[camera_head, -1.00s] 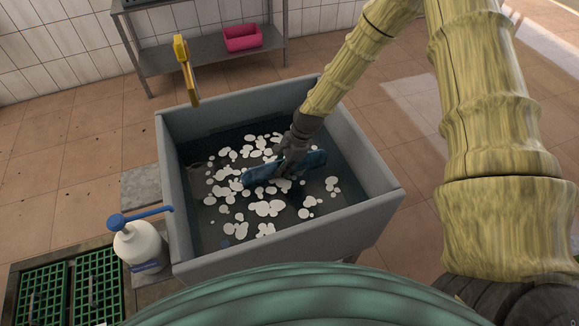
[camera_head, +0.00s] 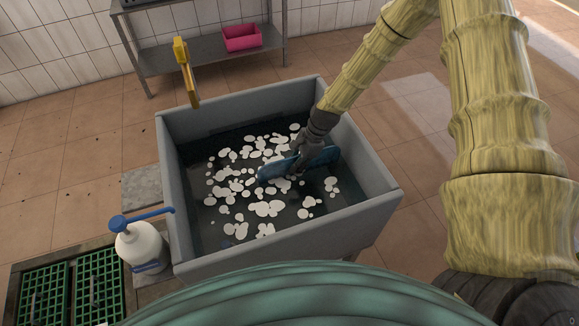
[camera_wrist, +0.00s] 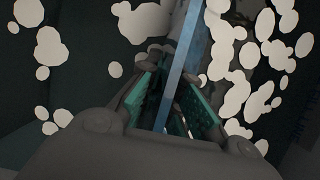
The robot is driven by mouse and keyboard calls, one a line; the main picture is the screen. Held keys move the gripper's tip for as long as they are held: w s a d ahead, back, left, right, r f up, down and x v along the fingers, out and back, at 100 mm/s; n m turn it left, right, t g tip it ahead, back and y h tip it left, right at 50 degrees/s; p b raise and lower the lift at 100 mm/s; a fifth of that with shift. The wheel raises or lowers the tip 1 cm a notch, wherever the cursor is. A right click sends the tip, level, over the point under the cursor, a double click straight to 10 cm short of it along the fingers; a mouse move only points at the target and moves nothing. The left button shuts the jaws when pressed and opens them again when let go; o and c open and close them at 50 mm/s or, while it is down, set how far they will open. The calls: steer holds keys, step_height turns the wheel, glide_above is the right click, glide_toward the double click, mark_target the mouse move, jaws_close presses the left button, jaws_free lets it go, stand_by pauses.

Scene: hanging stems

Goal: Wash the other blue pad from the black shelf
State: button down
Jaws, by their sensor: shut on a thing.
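The blue pad (camera_head: 322,157) is in my gripper (camera_head: 302,158), inside the grey sink basin (camera_head: 271,251), over dark water (camera_head: 196,160) dotted with white foam patches (camera_head: 262,208). The pad is held tilted, its long side running left to right. In the wrist view my gripper (camera_wrist: 174,105) has its green-lined fingers on either side of the pad's thin edge (camera_wrist: 182,68). I cannot tell whether the pad's lower edge is under the water. A small bluish thing, unclear, shows near the basin's front left.
A white pump bottle (camera_head: 140,246) with a blue top stands to the left, near green grates (camera_head: 98,285). A grey shelf (camera_head: 190,58) behind holds a pink bin (camera_head: 241,38).

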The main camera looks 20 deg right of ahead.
steer(key=shift+d, duration=0.2)
steer(key=shift+s+a, duration=0.15)
steer(key=shift+a, duration=3.4)
step_height(320, 180, up, 36)
steer(key=p, duration=1.5)
